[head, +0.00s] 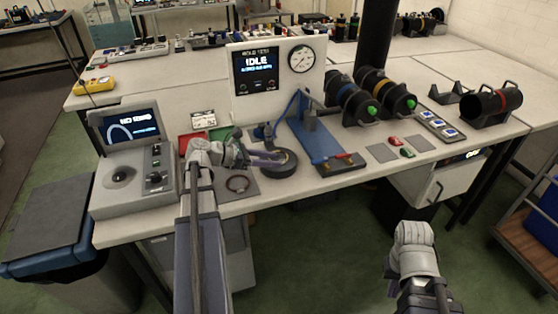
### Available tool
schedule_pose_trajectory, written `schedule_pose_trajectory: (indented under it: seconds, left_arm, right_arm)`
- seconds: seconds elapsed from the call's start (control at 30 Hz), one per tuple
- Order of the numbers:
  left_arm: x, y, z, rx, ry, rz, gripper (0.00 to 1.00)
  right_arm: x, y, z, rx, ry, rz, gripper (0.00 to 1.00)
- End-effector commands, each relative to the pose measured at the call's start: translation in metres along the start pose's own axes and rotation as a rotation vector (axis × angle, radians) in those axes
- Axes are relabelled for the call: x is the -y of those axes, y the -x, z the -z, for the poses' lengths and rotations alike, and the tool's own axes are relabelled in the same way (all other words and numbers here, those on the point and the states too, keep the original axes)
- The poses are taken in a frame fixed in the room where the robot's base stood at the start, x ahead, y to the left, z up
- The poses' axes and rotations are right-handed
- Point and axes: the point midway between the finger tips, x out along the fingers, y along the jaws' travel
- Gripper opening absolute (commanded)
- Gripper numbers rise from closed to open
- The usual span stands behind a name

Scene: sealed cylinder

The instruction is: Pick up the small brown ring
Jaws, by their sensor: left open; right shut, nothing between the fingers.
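The small brown ring (237,184) lies flat on a grey mat (247,195) near the front edge of the bench. My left gripper (279,158) is open, its purple fingers reaching right over the black round base (282,171), up and to the right of the ring. I cannot tell whether the fingers touch the base. My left forearm passes just left of the ring. My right gripper (393,270) is low in front of the bench, far right of the ring; its fingers are mostly hidden and it holds nothing.
A console with a screen (130,165) stands left of the mat. A blue press-like fixture (318,142) stands to the right, with black cylinders (352,98) behind it. A gauge panel (275,75) stands behind. Red and green trays (192,141) lie behind my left wrist.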

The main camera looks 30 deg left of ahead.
Motion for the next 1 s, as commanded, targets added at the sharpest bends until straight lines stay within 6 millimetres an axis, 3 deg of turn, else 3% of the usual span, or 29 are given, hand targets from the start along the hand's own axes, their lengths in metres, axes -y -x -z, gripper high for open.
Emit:
schedule_pose_trajectory:
  seconds: [0.13,0.4,0.77,1.0]
  left_arm:
    - [0.001,-0.023,0.002,0.000,-0.001,0.002,0.44]
    - [0.001,-0.026,0.000,0.000,0.000,0.000,0.43]
    - [0.001,-0.026,0.000,0.000,0.000,0.002,0.02]
    - [0.003,-0.026,0.000,-0.002,0.000,0.006,0.00]
  right_arm:
    - [0.001,-0.010,0.001,0.000,0.000,0.000,0.00]
    - [0.001,-0.010,0.001,0.000,0.000,0.000,0.00]
    - [0.001,-0.010,0.001,0.000,0.000,0.000,0.00]
    - [0.001,-0.010,0.001,0.000,0.000,0.000,0.00]
